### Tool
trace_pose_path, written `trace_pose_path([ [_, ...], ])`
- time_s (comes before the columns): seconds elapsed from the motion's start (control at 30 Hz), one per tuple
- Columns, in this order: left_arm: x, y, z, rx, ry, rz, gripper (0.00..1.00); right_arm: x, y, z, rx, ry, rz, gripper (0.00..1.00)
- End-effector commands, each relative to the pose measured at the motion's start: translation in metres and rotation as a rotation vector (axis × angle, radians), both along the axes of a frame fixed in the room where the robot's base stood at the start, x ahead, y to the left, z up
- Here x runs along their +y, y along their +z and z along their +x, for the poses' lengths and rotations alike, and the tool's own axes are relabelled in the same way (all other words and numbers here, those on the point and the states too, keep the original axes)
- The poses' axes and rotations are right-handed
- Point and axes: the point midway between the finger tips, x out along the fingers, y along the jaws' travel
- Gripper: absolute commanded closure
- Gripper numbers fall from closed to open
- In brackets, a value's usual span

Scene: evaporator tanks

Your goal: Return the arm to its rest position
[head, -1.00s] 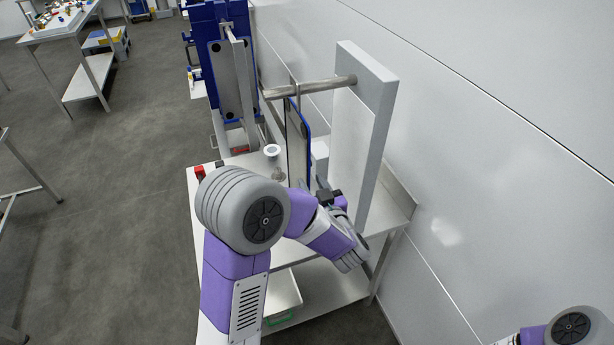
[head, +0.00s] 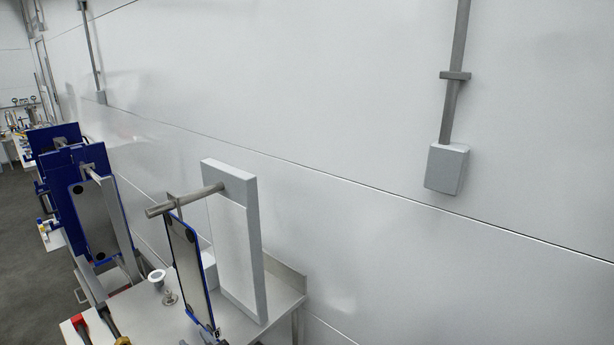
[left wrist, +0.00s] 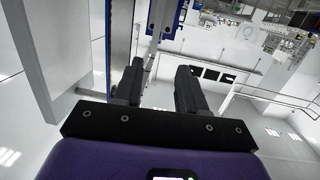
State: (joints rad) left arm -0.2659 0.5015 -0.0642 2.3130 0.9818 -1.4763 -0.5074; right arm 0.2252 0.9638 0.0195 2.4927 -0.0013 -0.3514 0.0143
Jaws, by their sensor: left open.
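My left gripper (left wrist: 158,85) shows in the left wrist view, with two dark fingers apart and nothing seen held between them. A blue-edged panel (left wrist: 119,45) stands close to its left finger, and a pale wall or board fills the left of that view. I cannot tell whether finger and panel touch. In the head view neither of my arms shows clearly. There, a grey blue-edged panel (head: 187,262) hangs below a metal rod (head: 185,200) fixed to a grey upright board (head: 247,255). My right gripper is in no view.
The metal bench (head: 285,290) carries a small white cup-like piece (head: 157,277) and red-handled items (head: 80,325) at its near left edge. Blue frames (head: 65,185) stand further left. A white wall with a grey conduit box (head: 447,168) fills the right.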

Motion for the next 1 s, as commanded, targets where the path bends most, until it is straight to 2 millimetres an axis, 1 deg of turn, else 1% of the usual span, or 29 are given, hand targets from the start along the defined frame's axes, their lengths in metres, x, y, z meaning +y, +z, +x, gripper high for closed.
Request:
trace_pose_path([
  [0.03,-0.003,-0.018,0.004,0.028,-0.034,-0.021,0.59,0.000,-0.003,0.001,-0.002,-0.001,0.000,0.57],
  [0.17,-0.014,-0.060,0.010,0.100,-0.133,-0.086,0.59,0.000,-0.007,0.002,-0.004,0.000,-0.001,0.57],
  [0.27,-0.025,-0.098,0.011,0.172,-0.214,-0.151,0.59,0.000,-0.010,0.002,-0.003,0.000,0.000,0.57],
  [0.37,-0.039,-0.142,0.006,0.263,-0.300,-0.233,0.59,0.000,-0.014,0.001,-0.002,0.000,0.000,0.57],
  [0.4,-0.046,-0.164,0.001,0.313,-0.339,-0.277,0.59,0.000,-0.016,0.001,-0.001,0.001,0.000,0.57],
  [0.47,-0.059,-0.199,-0.011,0.396,-0.399,-0.350,0.59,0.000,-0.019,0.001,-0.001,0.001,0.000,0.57],
  [0.5,-0.068,-0.225,-0.023,0.463,-0.439,-0.409,0.59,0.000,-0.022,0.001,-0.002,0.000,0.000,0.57],
  [0.57,-0.083,-0.263,-0.046,0.573,-0.497,-0.503,0.59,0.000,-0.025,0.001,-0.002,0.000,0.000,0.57],
  [0.6,-0.094,-0.285,-0.065,0.648,-0.532,-0.567,0.59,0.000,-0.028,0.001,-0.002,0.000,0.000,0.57],
  [0.67,-0.108,-0.314,-0.094,0.757,-0.578,-0.660,0.59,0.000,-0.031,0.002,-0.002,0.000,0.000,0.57],
  [0.7,-0.117,-0.329,-0.114,0.827,-0.602,-0.718,0.59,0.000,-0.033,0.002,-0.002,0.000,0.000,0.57],
  [0.77,-0.129,-0.347,-0.143,0.923,-0.633,-0.796,0.59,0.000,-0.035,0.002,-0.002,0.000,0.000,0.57],
  [0.8,-0.136,-0.355,-0.160,0.980,-0.650,-0.840,0.59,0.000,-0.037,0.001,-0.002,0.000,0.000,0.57],
  [0.9,-0.147,-0.368,-0.195,1.091,-0.678,-0.923,0.59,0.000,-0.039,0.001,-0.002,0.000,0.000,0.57],
  [1.0,-0.153,-0.373,-0.213,1.151,-0.693,-0.966,0.59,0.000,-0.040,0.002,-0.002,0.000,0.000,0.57],
])
